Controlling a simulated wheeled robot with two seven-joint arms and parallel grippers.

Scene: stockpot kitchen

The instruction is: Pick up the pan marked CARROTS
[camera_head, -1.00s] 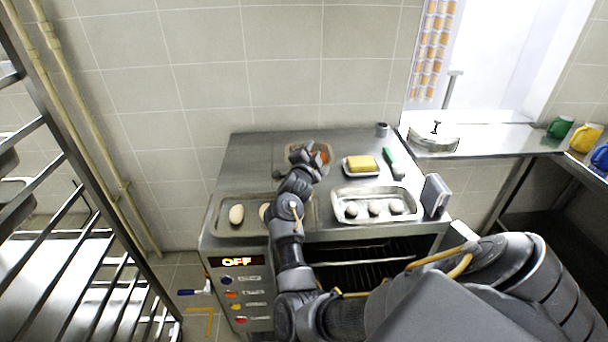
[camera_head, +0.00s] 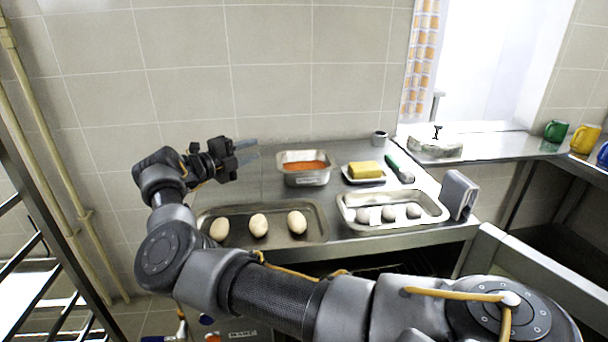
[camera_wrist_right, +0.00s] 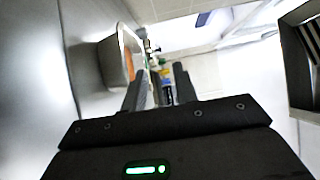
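A small metal pan (camera_head: 303,178) with orange contents stands at the back of the steel counter; the label on its front is too small to read. It also shows in the right wrist view (camera_wrist_right: 108,62), left of the fingers. My right gripper (camera_head: 250,151) is open and empty, just left of this pan and apart from it, fingers pointing toward its side. The right wrist view shows the two fingers (camera_wrist_right: 160,88) spread with a gap. My left gripper is not in view.
A tray (camera_head: 268,240) with three pale oval items lies at the counter front. Beside it is a tray (camera_head: 392,224) with three grey round items. A yellow block (camera_head: 366,170) on a dish, a green-handled tool (camera_head: 397,165) and a small cup (camera_head: 379,138) stand right of the pan.

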